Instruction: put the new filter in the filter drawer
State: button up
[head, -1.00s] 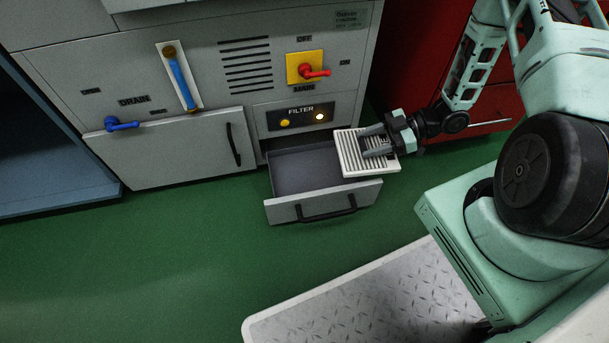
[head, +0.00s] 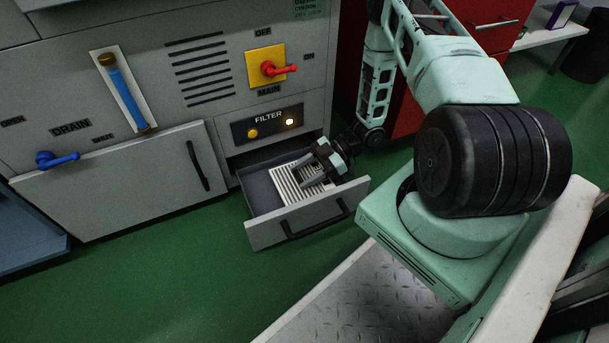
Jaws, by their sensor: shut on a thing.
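The new filter (head: 288,183), a flat white square with dark slats, is over or inside the open filter drawer (head: 267,237). The drawer is grey with a black handle and stands pulled out below the FILTER panel. My gripper (head: 309,172) is shut on the filter near its right edge. The drawer front hides the filter's near edge. I cannot tell whether the filter touches the drawer floor. Bare drawer floor shows to the filter's left.
The FILTER panel (head: 267,124) has a lit lamp and a yellow button. A red MAIN handle (head: 277,69) sits above it. Green floor (head: 160,290) in front is clear.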

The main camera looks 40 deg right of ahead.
jog(key=o, duration=1)
jog(key=shift+f, duration=0.1)
jog(key=shift+r, duration=0.2)
jog(key=p+v, duration=0.4)
jog(key=v, duration=0.2)
jog(key=shift+d+r, duration=0.1)
jog(key=shift+d, duration=0.05)
jog(key=shift+s+d+r, duration=0.1)
jog(key=shift+s+d, duration=0.15)
jog(key=shift+d, duration=0.3)
